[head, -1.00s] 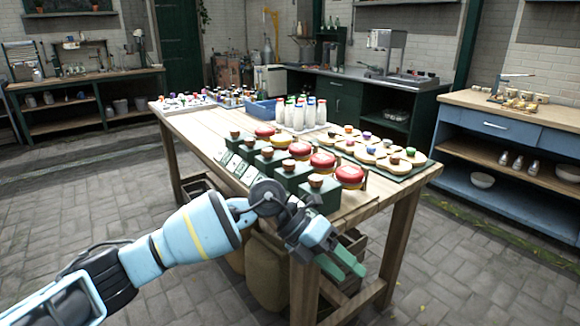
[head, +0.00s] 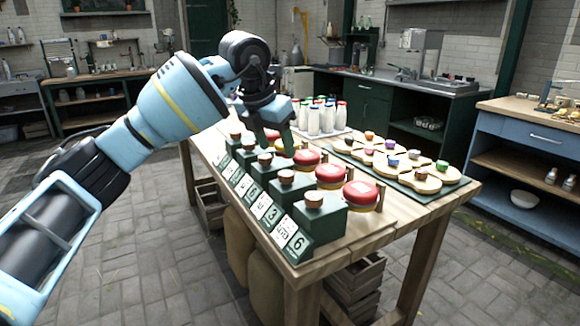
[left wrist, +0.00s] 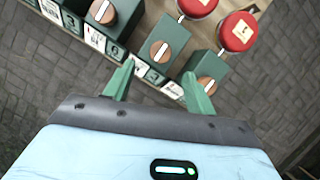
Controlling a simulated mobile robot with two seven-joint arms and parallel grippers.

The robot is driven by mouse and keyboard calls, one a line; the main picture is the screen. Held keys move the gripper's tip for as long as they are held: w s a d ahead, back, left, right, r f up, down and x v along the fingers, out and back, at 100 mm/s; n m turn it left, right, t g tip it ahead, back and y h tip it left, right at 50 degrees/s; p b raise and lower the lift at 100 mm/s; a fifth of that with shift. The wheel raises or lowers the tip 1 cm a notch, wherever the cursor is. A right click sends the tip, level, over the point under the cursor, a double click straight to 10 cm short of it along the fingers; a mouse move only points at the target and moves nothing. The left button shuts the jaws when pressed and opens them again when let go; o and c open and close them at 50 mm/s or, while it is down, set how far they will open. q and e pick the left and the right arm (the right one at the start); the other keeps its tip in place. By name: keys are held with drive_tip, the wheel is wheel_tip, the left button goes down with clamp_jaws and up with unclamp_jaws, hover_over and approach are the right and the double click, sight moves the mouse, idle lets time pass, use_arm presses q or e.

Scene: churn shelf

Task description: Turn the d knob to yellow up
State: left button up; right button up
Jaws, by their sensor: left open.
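A row of dark green boxes, each with a round wooden knob on top, runs along the table's left edge. The nearest knob (head: 314,200) and the one behind it (head: 287,176) show clearly. In the left wrist view, the knobs carry pale pointer lines; the middle knob (left wrist: 160,50) lies ahead, between the directions of my fingers. I cannot read which knob is d. My left gripper (head: 280,143) is open and empty, above the far part of the row. Its two green fingers (left wrist: 159,82) are spread apart. My right gripper is not in view.
Red-capped yellow jars (head: 360,193) stand right beside the boxes. Numbered cards (head: 297,243) lean along their front. White bottles (head: 314,121) stand behind. A dark green mat (head: 450,184) with wooden pieces and coloured knobs lies right. Stone floor (head: 130,240) is clear at left.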

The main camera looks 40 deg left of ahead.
sight(286, 173)
use_arm(q)
drive_tip(key=shift+b+x, duration=0.4)
drive_tip(key=shift+x, duration=3.55)
drive_tip(key=shift+s, duration=0.1)
drive_tip(key=shift+c, duration=0.3)
drive_tip(key=c, duration=0.9)
